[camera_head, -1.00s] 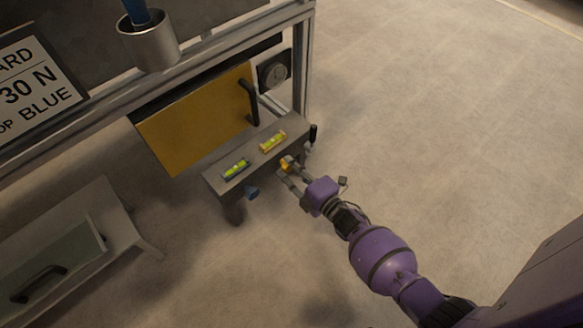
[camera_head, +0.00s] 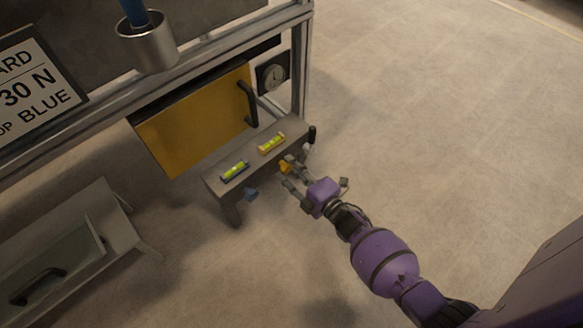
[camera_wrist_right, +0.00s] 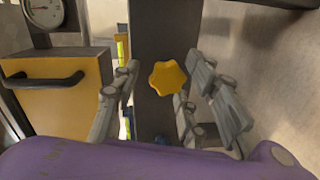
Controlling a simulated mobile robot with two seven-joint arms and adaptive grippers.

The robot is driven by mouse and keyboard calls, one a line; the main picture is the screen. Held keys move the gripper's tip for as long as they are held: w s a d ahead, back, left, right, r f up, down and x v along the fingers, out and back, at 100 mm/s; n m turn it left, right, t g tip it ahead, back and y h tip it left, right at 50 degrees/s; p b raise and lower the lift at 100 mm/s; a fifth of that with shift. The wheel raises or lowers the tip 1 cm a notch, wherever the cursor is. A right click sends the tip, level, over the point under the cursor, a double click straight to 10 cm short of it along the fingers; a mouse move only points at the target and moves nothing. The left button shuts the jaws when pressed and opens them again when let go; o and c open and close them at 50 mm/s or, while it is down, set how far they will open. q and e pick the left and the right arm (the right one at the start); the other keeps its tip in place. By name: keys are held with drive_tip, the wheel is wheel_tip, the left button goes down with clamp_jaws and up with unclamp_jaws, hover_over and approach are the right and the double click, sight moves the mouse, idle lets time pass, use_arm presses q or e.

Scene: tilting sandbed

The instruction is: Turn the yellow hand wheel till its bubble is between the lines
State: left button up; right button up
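The yellow hand wheel (camera_head: 286,166) sits on the front of a grey tilting bed (camera_head: 253,157). In the right wrist view the lobed yellow wheel (camera_wrist_right: 168,78) shows between the fingers. My right gripper (camera_head: 294,173) is open, with its fingertips close to the wheel on either side; I cannot tell whether they touch it. On top of the bed are a yellow-based level vial (camera_head: 272,143) and a blue-based one (camera_head: 235,170). The bubbles are too small to place against their lines. A blue hand wheel (camera_head: 251,194) is further left on the bed. My left gripper is not in view.
A yellow panel with a black handle (camera_head: 195,120) is behind the bed, and a round dial (camera_head: 273,76) is beside it. A metal cup (camera_head: 147,45) is above. A low grey cabinet (camera_head: 120,226) stands at left. The floor at right is clear.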

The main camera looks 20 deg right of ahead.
drive_tip(key=v, duration=1.1)
drive_tip(key=shift+s, duration=0.25)
drive_tip(key=shift+d+r, duration=0.1)
